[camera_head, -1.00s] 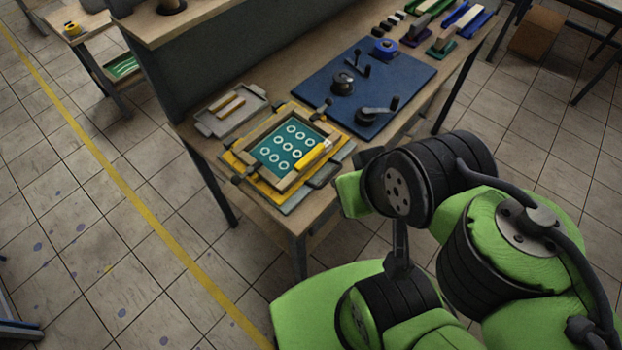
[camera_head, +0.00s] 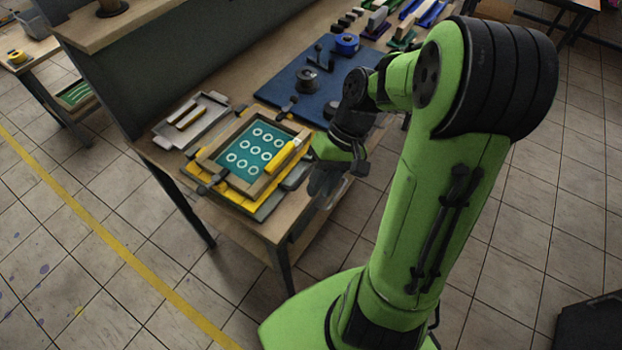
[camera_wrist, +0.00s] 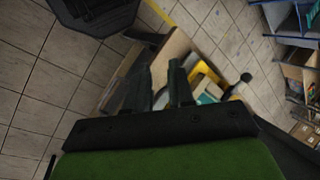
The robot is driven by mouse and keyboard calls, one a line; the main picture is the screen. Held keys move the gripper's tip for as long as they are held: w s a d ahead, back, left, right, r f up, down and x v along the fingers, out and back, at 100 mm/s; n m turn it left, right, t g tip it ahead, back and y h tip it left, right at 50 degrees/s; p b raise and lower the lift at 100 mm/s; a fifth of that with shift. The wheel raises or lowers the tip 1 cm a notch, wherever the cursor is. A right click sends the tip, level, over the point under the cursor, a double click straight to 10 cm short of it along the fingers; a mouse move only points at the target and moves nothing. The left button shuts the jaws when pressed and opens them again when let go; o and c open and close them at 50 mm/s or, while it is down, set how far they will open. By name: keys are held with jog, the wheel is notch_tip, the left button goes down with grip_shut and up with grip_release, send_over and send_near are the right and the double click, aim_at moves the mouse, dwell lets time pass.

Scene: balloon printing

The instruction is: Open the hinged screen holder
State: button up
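The screen holder is a wooden frame (camera_head: 215,170) around a teal screen (camera_head: 255,153) with white rings. It lies flat on a yellow base (camera_head: 222,193) near the front corner of the workbench. A yellow bar (camera_head: 284,157) lies along its right side. My gripper (camera_head: 322,190) is to the right of the holder, by the bench's front edge, apart from the frame. In the wrist view the two dark fingers of my gripper (camera_wrist: 162,88) stand apart with nothing seen between them. Part of the holder (camera_wrist: 208,84) shows beyond the right finger.
A grey tray (camera_head: 208,116) with tan bars lies behind the holder. A blue mat (camera_head: 277,87) with black hand tools is at the back right. Black clamps (camera_head: 205,189) stick out at the holder's edges. Open tiled floor lies left of the bench.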

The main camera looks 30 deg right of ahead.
jog(key=d+f+m+t+y+b, duration=0.5)
jog(key=d+f+t+y+b, duration=0.3)
jog(key=d+f+t+y, duration=0.45)
jog(key=shift+t+h, duration=0.35)
jog(key=shift+h, duration=0.4)
jog(key=x, duration=0.4)
jog(key=w+f+x, duration=0.1)
jog(key=x, duration=0.3)
jog(key=f+x, duration=0.1)
jog(key=x, duration=0.4)
jog(key=shift+w+d+f, duration=0.1)
jog(key=shift+w+d, duration=0.15)
jog(key=shift+d, duration=0.1)
jog(key=shift+c, duration=0.5)
grip_shut()
